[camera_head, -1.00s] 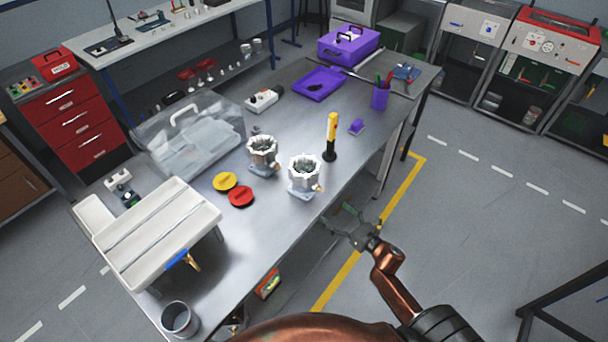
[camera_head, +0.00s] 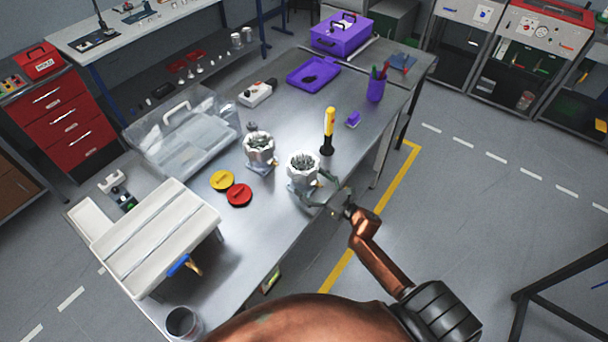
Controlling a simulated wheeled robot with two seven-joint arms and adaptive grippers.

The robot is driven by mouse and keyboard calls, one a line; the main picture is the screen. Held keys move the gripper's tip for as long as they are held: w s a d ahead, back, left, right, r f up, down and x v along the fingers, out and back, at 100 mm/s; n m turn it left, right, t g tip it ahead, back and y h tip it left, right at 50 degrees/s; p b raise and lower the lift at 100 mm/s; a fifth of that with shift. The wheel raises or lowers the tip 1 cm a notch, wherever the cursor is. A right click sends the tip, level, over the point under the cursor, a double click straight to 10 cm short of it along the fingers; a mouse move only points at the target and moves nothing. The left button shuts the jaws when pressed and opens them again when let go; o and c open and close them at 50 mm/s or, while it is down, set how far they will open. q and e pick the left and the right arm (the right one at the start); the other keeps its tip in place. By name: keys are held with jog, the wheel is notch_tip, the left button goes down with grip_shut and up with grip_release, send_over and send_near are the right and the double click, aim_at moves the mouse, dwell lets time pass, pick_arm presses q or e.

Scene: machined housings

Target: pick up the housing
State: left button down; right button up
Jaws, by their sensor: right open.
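Two silvery machined housings stand upright on the metal workbench (camera_head: 250,240). The nearer housing (camera_head: 303,168) is close to the bench's right edge, and the other housing (camera_head: 259,148) stands to its left and a little farther back. My right gripper (camera_head: 312,193) is open at the base of the nearer housing, with its fingers reaching in from the lower right. Whether the fingers touch the housing cannot be told. My left gripper is not in view.
A yellow screwdriver (camera_head: 328,130) stands upright just behind the nearer housing. A yellow disc (camera_head: 222,180) and a red disc (camera_head: 239,195) lie to the left. A clear case (camera_head: 185,140) and a white tray box (camera_head: 155,240) fill the left side.

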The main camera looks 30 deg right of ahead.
jog(key=shift+x, duration=0.8)
jog(key=shift+c, duration=0.2)
jog(key=c, duration=2.1)
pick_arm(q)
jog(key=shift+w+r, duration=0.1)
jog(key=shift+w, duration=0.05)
pick_arm(e)
jog(key=shift+w+r, duration=0.15)
jog(key=shift+c, duration=0.2)
jog(key=shift+r, duration=0.1)
